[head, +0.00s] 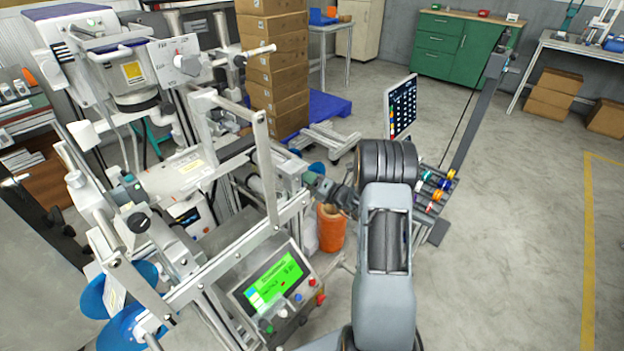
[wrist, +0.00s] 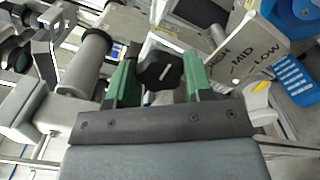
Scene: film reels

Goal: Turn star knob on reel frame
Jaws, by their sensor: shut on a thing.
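In the wrist view a black star knob (wrist: 160,70) sits between the two green fingers of my gripper (wrist: 159,78), which is shut on it. In the head view my gripper (head: 318,185) reaches left to the side of the metal reel frame (head: 262,150), and the knob there is hidden by the fingers. A metal plate (wrist: 238,55) marked HIGH, MID and LOW stands right of the knob in the wrist view. A yellow pointer (wrist: 261,87) lies near the LOW end.
A control box with a green screen (head: 275,283) sits below the frame. An orange cylinder (head: 331,228) stands under my gripper. Blue reels (head: 122,325) are at lower left. Stacked cartons (head: 277,70) stand behind.

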